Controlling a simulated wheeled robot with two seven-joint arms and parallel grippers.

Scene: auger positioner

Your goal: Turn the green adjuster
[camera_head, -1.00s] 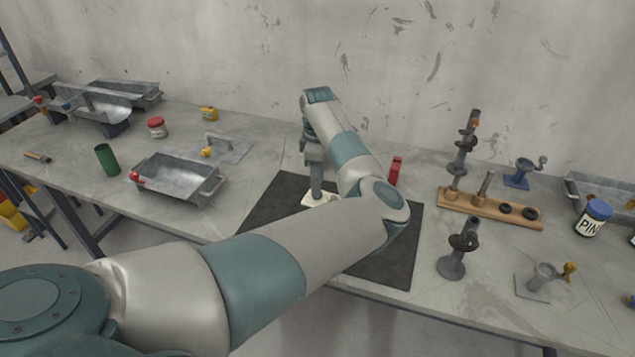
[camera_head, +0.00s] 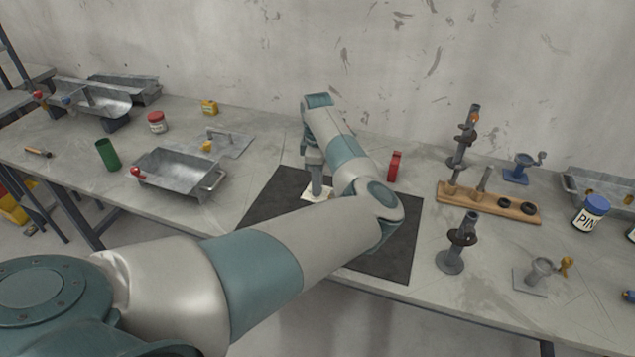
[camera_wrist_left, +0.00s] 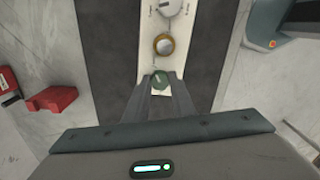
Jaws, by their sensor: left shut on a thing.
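The green adjuster (camera_wrist_left: 160,80) is a small round knob near the end of a cream panel (camera_wrist_left: 153,63) in the left wrist view. My left gripper (camera_wrist_left: 160,86) is shut on it, with one finger on each side. A brass-coloured round part (camera_wrist_left: 164,45) and a white dial (camera_wrist_left: 168,5) sit farther along the panel. In the head view my left gripper (camera_head: 317,188) points down at the cream panel (camera_head: 309,193); the adjuster is hidden there. My right gripper is not in view.
The panel lies on a dark mat (camera_head: 268,202) on the grey bench. A red object (camera_head: 394,166) stands right of my arm. A wooden rack (camera_head: 487,204) and metal stands are farther right. A metal tray (camera_head: 180,175) and green cylinder (camera_head: 108,154) are at left.

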